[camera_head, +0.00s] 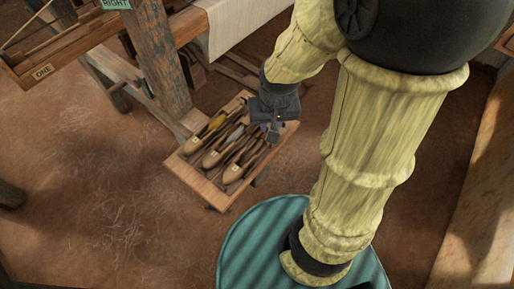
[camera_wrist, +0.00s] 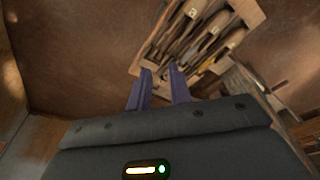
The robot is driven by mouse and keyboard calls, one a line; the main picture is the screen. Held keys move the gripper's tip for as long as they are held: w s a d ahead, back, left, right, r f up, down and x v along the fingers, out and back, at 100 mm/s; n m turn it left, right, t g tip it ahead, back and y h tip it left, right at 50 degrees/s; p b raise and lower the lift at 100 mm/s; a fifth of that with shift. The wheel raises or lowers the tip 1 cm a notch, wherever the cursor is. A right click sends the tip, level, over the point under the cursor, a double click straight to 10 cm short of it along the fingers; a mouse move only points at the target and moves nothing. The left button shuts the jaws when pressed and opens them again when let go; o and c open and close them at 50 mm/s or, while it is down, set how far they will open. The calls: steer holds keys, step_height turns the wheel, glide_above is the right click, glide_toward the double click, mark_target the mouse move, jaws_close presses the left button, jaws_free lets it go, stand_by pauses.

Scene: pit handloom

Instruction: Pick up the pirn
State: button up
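A wooden tray (camera_head: 216,199) stands near the post and holds several wooden shuttles side by side. One shuttle (camera_head: 192,144) carries a yellow pirn (camera_head: 217,122); another (camera_head: 211,159) carries a pale pirn (camera_head: 236,134). A third shuttle (camera_head: 232,173) has a darker inside that I cannot make out. My gripper (camera_head: 273,134) is over the right part of the tray, partly covering it. In the wrist view its two purple fingers (camera_wrist: 162,82) are apart with nothing between them. The tray (camera_wrist: 143,68) lies beyond the fingertips there.
A thick wooden post (camera_head: 158,55) with a "RIGHT" sign (camera_head: 116,4) stands left of the tray. A wooden ledge (camera_head: 70,58) marked "ONE" is at the upper left. Pale cloth (camera_head: 240,22) hangs behind.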

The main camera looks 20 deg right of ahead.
steer(key=w+d+f+m+g+b, duration=0.1)
steer(key=w+f+m+b, duration=0.3)
steer(key=w+f+m, duration=0.4)
step_height(320, 180, down, 3)
steer(key=w, duration=0.3)
steer(key=shift+f+m+y+b, duration=0.15)
steer(key=shift+m+y+b, duration=0.15)
steer(key=shift+y+b, duration=0.1)
steer(key=shift+s+d+f, duration=0.1)
steer(key=shift+s+d, duration=0.05)
steer(key=shift+d, duration=0.05)
steer(key=b, duration=0.1)
glide_above(259, 148)
step_height(259, 148, down, 12)
steer(key=shift+a, duration=0.1)
steer(key=shift+s, duration=0.1)
